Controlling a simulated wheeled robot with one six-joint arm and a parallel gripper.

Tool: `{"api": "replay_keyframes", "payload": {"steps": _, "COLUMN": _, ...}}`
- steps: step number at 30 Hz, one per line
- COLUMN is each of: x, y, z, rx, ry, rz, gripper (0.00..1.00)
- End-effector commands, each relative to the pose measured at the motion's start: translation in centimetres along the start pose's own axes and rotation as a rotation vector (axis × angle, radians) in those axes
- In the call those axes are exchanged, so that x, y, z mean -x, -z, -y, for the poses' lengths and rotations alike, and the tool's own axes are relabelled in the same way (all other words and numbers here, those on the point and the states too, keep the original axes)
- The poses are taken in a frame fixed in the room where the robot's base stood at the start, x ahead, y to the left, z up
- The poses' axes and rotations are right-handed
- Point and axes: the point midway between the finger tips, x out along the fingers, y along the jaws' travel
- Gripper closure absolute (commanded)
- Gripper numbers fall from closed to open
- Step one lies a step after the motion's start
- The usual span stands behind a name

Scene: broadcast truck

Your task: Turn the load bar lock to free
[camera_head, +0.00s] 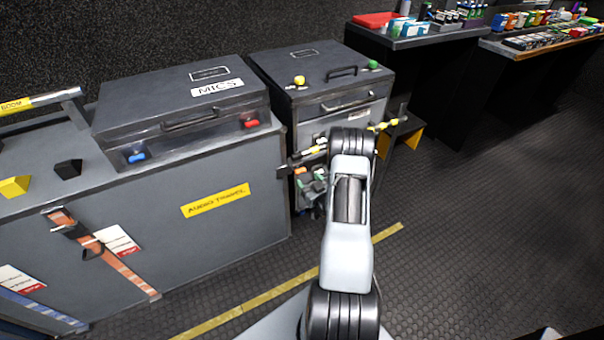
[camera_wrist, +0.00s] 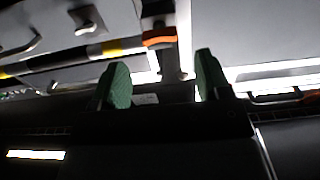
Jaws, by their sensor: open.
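The load bar (camera_head: 382,126) with yellow and dark bands runs across the front of the grey case, partly hidden behind my arm. An orange part (camera_head: 300,171), which looks like its lock lever, shows just under the bar at left. In the wrist view the orange part (camera_wrist: 159,38) is above and between my fingertips, beside the banded bar (camera_wrist: 75,52). My gripper (camera_head: 314,183) has green finger pads and is just below the bar. In the wrist view my gripper (camera_wrist: 163,80) is open, with nothing held between the pads. I cannot tell which setting the lock is in.
A dark-lidded case (camera_head: 315,70) stands behind the bar. A MICS case (camera_head: 180,105) sits on the grey audio trunk (camera_head: 235,230) at left. A loaded black bench (camera_head: 420,40) is at the back right. The floor at right is clear.

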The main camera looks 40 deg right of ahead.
Motion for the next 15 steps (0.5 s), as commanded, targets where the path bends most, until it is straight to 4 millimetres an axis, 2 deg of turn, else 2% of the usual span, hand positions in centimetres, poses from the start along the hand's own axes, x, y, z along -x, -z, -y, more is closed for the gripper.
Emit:
{"api": "replay_keyframes", "payload": {"steps": 1, "x": -1.0, "y": -0.1, "z": 0.1, "rx": 0.001, "ry": 0.004, "rz": -0.002, "gripper": 0.30}}
{"api": "replay_keyframes", "payload": {"steps": 6, "x": -3.4, "y": -0.1, "z": 0.1, "rx": 0.000, "ry": 0.002, "rz": -0.001, "gripper": 0.30}}
{"api": "replay_keyframes", "payload": {"steps": 15, "x": -5.5, "y": 0.0, "z": 0.0, "rx": -0.001, "ry": 0.001, "rz": 0.001, "gripper": 0.30}}
